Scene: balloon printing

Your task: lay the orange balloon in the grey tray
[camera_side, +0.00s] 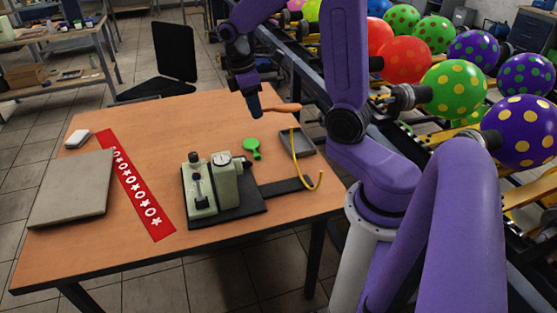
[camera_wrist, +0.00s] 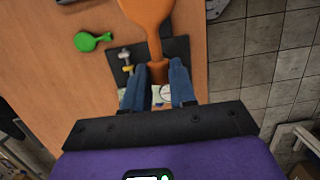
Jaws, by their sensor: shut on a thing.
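My gripper (camera_side: 256,112) is shut on the orange balloon (camera_side: 284,108) and holds it above the table. In the wrist view, the two blue fingers of my gripper (camera_wrist: 157,82) close around the narrow neck of the orange balloon (camera_wrist: 147,12), whose wide body points away from the fingers. The grey tray (camera_side: 311,151) lies on the table at its right side, below and a little right of the balloon in the side view. A yellow curved strip crosses in front of the tray. I cannot make out the tray in the wrist view.
A green balloon (camera_side: 251,145) lies on the table left of the tray. A pale green printing machine (camera_side: 223,183) on a black base stands nearer the camera. A red strip with white shapes (camera_side: 133,185) and a grey slab (camera_side: 72,188) lie at the left.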

